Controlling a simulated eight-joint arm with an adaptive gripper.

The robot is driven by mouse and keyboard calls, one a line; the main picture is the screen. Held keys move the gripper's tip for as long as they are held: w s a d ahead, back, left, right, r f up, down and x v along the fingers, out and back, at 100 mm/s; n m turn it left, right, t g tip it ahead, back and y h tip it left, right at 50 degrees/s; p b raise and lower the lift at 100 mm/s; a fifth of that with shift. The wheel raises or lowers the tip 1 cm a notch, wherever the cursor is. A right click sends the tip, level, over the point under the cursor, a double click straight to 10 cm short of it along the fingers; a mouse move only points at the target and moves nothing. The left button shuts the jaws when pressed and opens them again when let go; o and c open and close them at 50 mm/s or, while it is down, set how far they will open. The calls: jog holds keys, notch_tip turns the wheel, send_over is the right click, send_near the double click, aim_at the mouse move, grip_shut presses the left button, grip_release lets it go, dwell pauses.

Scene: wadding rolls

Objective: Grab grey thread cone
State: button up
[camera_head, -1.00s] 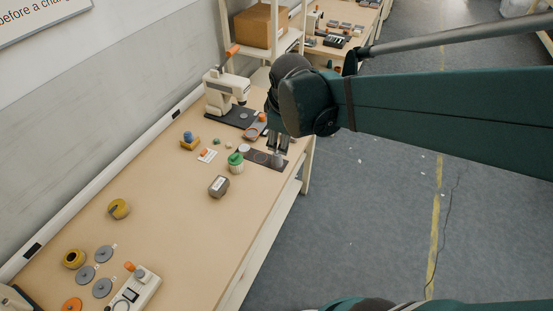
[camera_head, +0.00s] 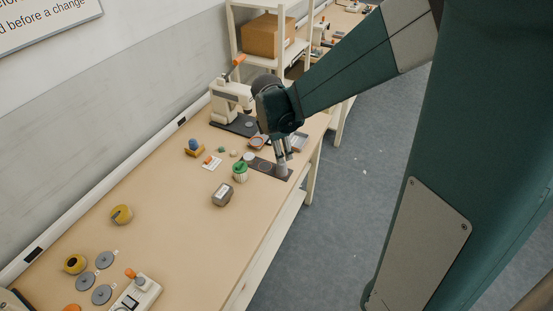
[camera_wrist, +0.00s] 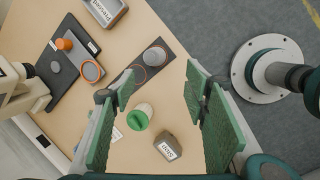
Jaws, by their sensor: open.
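The grey thread cone (camera_head: 282,171) stands upright at the right end of a dark mat (camera_head: 266,168) in the head view. My gripper (camera_head: 284,157) points down just above it in that picture; I cannot tell the exact height gap. In the wrist view my gripper (camera_wrist: 160,95) is open, its green-padded fingers wide apart with nothing held. The same dark mat (camera_wrist: 168,48) shows ahead of the fingers there.
A green-lidded jar (camera_head: 240,172) stands close to the mat, and it shows between the fingers in the wrist view (camera_wrist: 139,116). A small grey box (camera_head: 222,194) sits nearby. A cream press (camera_head: 230,98) stands behind. The table's middle is mostly clear.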

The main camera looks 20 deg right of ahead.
aim_at(282, 166)
jog(key=w+f+n, duration=0.1)
jog(key=f, duration=0.2)
jog(key=w+f+n, duration=0.1)
jog(key=f, duration=0.1)
jog(key=w+f+n+g, duration=0.1)
jog(key=w+f+n, duration=0.1)
jog(key=f, duration=0.1)
jog(key=shift+w+d+f+h, duration=0.1)
jog(key=shift+d+f+h, duration=0.2)
jog(key=shift+h, duration=0.1)
jog(key=shift+b+x, duration=0.45)
jog(key=shift+x, duration=0.85)
jog(key=shift+f, duration=0.1)
jog(key=shift+b+x, duration=0.45)
jog(key=shift+x, duration=2.05)
jog(key=c, duration=1)
